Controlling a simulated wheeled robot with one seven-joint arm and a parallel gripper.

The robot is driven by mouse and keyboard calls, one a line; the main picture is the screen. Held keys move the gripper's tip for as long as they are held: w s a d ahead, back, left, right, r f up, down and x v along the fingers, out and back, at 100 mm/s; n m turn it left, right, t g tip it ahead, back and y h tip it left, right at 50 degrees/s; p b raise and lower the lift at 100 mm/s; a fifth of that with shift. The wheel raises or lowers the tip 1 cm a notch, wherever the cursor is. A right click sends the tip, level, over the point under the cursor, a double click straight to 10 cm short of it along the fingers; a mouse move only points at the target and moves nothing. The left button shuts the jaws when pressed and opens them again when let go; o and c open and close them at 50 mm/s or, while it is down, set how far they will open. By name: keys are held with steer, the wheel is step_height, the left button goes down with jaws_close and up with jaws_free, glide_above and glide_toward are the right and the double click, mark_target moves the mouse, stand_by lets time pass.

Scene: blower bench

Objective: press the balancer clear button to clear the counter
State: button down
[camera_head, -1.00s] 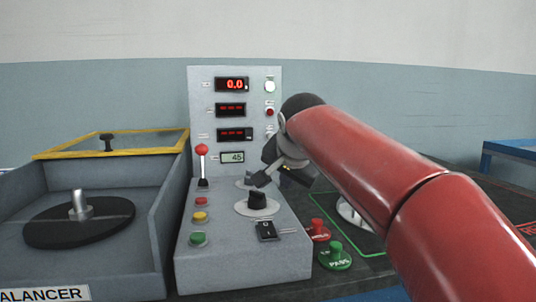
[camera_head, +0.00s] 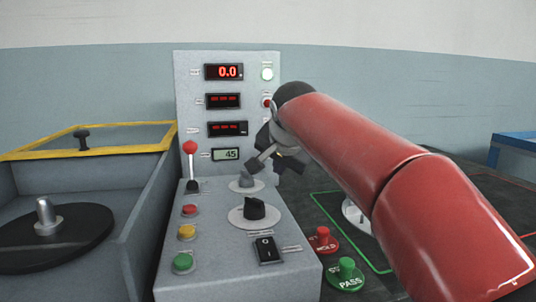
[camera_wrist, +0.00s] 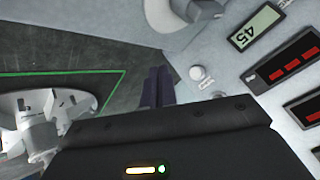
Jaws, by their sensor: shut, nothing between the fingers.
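The balancer's grey control console (camera_head: 215,245) stands in the middle of the head view. Its counter display (camera_head: 227,154) reads 45; it also shows in the wrist view (camera_wrist: 255,27). A small white round button (camera_wrist: 197,73) sits on the panel next to this display in the wrist view; its label is too small to read. In the head view my gripper hides that spot. My gripper (camera_head: 257,162) is shut and empty in front of the panel's lower right part. In the wrist view its dark fingertips (camera_wrist: 157,84) are left of the white button, seemingly apart from it.
A selector knob (camera_head: 254,208), a black rocker switch (camera_head: 266,250) and a red-knobbed lever (camera_head: 190,150) stand on the console near my gripper. Red, yellow and green buttons (camera_head: 187,232) line its left side. HOLD (camera_head: 322,239) and PASS (camera_head: 346,272) buttons stand right.

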steer(key=w+a+p, duration=0.2)
steer(key=w+p, duration=0.3)
steer(key=w, duration=0.2)
steer(key=shift+w, duration=0.2)
steer(key=shift+a, duration=0.1)
stand_by(1.8)
steer(key=shift+w, duration=0.4)
steer(key=shift+w+a, duration=0.2)
steer(key=shift+w, duration=0.1)
stand_by(0.5)
stand_by(0.3)
steer(key=shift+s+d+b, duration=0.25)
steer(key=shift+s+b, duration=0.3)
steer(key=shift+s, duration=0.2)
